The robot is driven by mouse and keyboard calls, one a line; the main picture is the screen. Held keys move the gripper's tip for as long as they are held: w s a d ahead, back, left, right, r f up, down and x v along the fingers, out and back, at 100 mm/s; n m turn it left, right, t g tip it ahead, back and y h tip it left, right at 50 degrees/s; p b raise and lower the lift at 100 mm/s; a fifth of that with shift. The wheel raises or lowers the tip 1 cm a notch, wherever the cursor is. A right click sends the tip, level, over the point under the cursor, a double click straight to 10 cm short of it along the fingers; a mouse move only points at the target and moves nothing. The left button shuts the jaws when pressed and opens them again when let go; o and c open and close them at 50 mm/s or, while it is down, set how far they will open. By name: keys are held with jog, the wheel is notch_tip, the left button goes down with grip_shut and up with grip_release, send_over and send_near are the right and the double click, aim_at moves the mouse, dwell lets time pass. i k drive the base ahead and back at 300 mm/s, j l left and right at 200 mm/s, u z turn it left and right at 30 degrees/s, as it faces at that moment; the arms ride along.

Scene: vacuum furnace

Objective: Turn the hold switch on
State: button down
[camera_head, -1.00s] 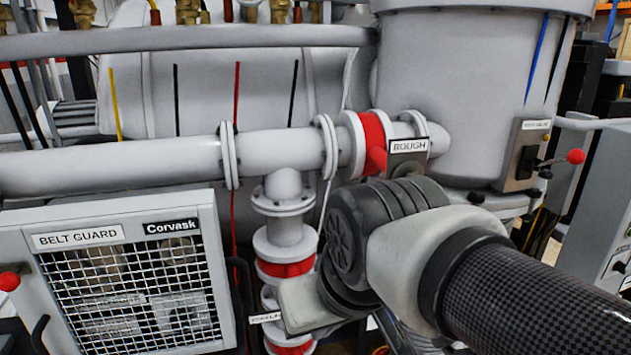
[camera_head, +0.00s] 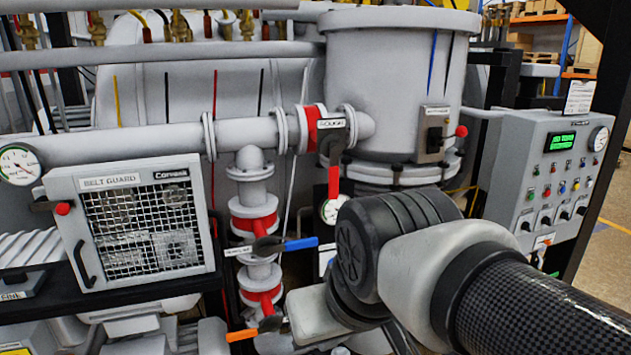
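No label that I can read as "hold" shows, so I cannot tell which control is the hold switch. A grey control panel (camera_head: 516,185) stands at the right with a green display (camera_head: 559,142), coloured buttons and a row of small black switches (camera_head: 546,221). Their labels are too small to read. A switch box (camera_head: 434,134) with a red-knobbed lever is on the large cylinder. My arm crosses the lower right in front of the panel's left side and the pipework. My gripper is not in view.
A pipe with the ROUGH valve (camera_head: 333,150) crosses the middle. Below it are a blue handle (camera_head: 301,244) and an orange handle (camera_head: 242,335). The belt guard (camera_head: 132,225) stands at the left. A dark frame post (camera_head: 603,130) rises right of the panel. Open floor shows at far right.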

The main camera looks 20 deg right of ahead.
aim_at(565, 215)
jog(key=z, duration=2)
jog(key=i+l+u, duration=0.1)
jog(key=i+l, duration=0.2)
jog(key=i+l+u, duration=0.1)
jog(key=i+l, duration=0.25)
jog(key=i+l+u, duration=0.15)
jog(key=i+l, duration=0.15)
jog(key=i+l+u, duration=0.1)
jog(key=i+l, duration=0.2)
jog(key=l, duration=0.15)
jog(key=i+l+u, duration=0.1)
jog(key=i+l, duration=0.15)
jog(key=l, duration=0.15)
jog(key=i+l+u, duration=0.1)
jog(key=i+l, duration=0.15)
jog(key=l, duration=0.2)
jog(key=i+l+u, duration=0.1)
jog(key=i+l, duration=0.15)
jog(key=l, duration=0.2)
jog(key=i+l+u, duration=0.15)
jog(key=l, duration=0.35)
jog(key=i, duration=0.1)
